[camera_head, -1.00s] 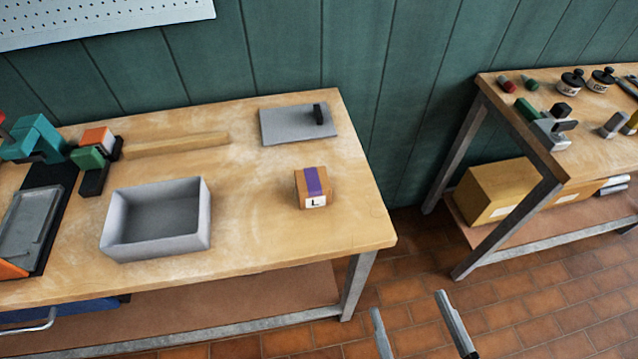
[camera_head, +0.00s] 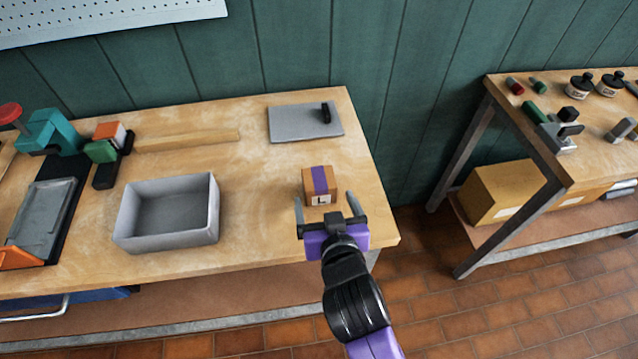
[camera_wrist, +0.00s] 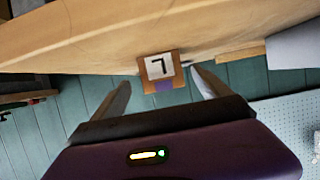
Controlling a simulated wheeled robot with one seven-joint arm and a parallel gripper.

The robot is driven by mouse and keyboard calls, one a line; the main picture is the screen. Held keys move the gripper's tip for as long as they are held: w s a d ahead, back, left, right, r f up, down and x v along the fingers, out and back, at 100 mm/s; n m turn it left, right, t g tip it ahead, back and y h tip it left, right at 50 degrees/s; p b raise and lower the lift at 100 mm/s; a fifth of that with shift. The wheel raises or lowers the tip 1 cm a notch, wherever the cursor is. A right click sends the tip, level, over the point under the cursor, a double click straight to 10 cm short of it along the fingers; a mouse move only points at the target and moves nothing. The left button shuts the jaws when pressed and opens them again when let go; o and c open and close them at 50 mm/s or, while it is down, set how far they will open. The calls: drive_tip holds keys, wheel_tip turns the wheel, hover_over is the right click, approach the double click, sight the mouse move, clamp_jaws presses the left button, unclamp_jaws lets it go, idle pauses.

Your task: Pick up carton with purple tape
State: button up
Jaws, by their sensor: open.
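The carton with purple tape (camera_head: 320,185) is a small brown box with a purple strip over its top and a white label marked "L" on its front. It stands on the wooden workbench (camera_head: 250,240) near its right end. My gripper (camera_head: 326,202) is open and empty at the bench's front right, its two fingers pointing at the carton, close to it on the near side. In the wrist view the carton (camera_wrist: 160,70) appears upside down, ahead of and between the spread fingers (camera_wrist: 162,88). I cannot tell whether a finger touches it.
A grey open bin (camera_head: 165,235) stands left of the carton. A grey plate with a black handle (camera_head: 290,123) lies behind it. A wooden bar (camera_head: 187,140) and a teal vise (camera_head: 50,132) are farther left. A second bench (camera_head: 565,165) stands right, across a floor gap.

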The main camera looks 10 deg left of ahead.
sight(319, 185)
drive_tip(key=x, duration=0.4)
drive_tip(key=p+x, duration=0.1)
drive_tip(key=x, duration=0.1)
drive_tip(key=shift+w+a+r, duration=0.2)
drive_tip(key=shift+w+a, duration=0.05)
drive_tip(key=shift+w, duration=0.05)
drive_tip(key=c, duration=1.7)
drive_tip(key=shift+r, duration=0.1)
